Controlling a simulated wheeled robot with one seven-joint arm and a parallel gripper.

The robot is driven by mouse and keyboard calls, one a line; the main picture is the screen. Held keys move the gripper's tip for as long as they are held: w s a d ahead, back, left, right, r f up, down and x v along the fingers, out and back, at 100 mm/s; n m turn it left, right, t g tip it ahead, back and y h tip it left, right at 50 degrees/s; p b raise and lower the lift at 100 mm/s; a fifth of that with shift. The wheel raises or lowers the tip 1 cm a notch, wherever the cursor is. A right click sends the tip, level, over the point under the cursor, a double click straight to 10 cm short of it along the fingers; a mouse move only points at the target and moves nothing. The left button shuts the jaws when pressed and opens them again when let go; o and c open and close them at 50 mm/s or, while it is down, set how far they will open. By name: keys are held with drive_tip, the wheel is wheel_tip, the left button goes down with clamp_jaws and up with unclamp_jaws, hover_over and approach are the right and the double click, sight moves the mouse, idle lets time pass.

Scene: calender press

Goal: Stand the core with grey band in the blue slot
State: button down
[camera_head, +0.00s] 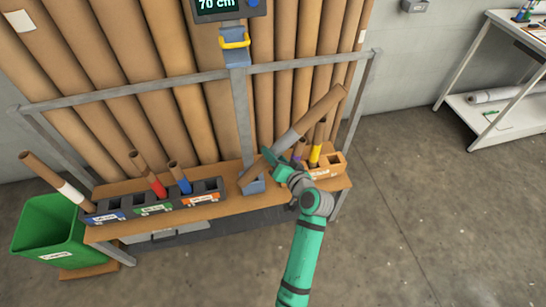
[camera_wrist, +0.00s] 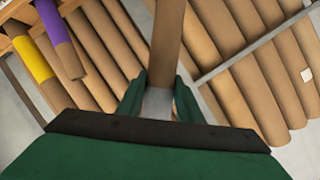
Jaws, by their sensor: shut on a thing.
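The core with grey band (camera_head: 287,139) is a long brown tube with a grey band near its middle. My gripper (camera_head: 282,160) is shut on it at the band and holds it tilted, upper end to the right, in front of the measuring post. In the wrist view the core (camera_wrist: 167,40) rises between the green fingers (camera_wrist: 158,98), with the grey band between them. The blue-labelled block (camera_head: 106,216) is at the left of the bench. A core with white band (camera_head: 72,193) leans left at its left end. My gripper is well right of this block.
Green-labelled (camera_head: 153,209) and orange-labelled (camera_head: 203,198) blocks adjoin it; red-banded (camera_head: 157,187) and blue-banded (camera_head: 184,185) cores stand there. A tan holder (camera_head: 330,168) carries yellow-banded (camera_head: 315,153) and purple-banded cores. The post (camera_head: 243,125) reads 70 cm. A green bin (camera_head: 45,240) stands left.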

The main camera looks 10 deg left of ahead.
sight(285, 143)
drive_tip(key=shift+r, duration=3.5)
